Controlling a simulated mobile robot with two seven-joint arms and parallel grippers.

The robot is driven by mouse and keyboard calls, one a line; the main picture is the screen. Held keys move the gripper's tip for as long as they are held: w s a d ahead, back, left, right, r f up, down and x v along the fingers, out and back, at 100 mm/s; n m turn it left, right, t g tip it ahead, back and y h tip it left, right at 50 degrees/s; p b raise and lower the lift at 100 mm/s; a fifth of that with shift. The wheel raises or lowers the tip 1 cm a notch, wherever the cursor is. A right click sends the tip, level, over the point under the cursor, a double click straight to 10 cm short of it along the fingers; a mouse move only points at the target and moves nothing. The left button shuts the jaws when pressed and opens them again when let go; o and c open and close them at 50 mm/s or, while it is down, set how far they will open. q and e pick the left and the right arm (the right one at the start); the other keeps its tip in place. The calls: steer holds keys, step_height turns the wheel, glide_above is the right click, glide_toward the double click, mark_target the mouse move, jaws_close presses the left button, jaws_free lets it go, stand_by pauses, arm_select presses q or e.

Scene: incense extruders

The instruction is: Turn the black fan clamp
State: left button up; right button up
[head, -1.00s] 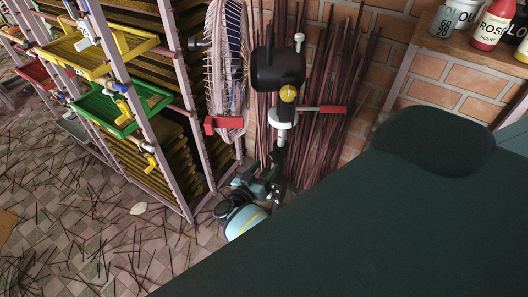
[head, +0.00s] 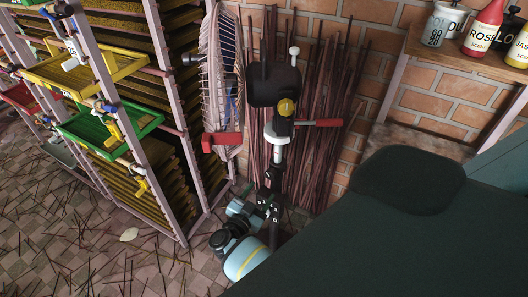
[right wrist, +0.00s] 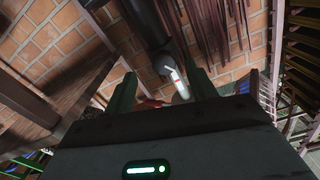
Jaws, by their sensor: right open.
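The fan stands on a pole in the middle of the head view, its wire cage (head: 222,80) edge-on and its black motor housing (head: 274,86) to the right. My right gripper (head: 269,197) is below the collar, in front of the pole. It is open; its two fingers also show in the right wrist view (right wrist: 162,90), with a white-and-red part (right wrist: 176,80) between them, farther off. My left gripper is not in view.
Incense sticks (head: 325,85) lean on the brick wall behind the fan. A drying rack (head: 165,110) with yellow and green trays stands left. A shelf (head: 455,52) with bottles is at upper right. A large dark surface with a padded end (head: 408,180) fills the lower right.

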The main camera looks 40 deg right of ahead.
mark_target(270, 177)
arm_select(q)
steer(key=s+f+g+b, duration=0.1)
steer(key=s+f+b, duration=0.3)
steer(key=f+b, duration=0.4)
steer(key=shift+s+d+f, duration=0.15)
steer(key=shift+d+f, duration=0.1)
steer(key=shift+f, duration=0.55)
arm_select(e)
steer(key=w+d+m, duration=0.1)
steer(key=d+m, duration=0.1)
steer(key=m, duration=0.8)
steer(key=w+d+r+m, duration=0.1)
steer(key=d+m, duration=0.1)
steer(key=m, duration=0.7)
steer(key=w+d+m, duration=0.1)
steer(key=d+m, duration=0.2)
steer(key=m, duration=0.7)
steer(key=shift+r+m, duration=0.25)
steer(key=shift+m, duration=0.05)
steer(key=shift+s, duration=0.1)
steer(key=shift+c, duration=0.2)
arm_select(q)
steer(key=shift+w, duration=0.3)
arm_select(e)
steer(key=c, duration=0.9)
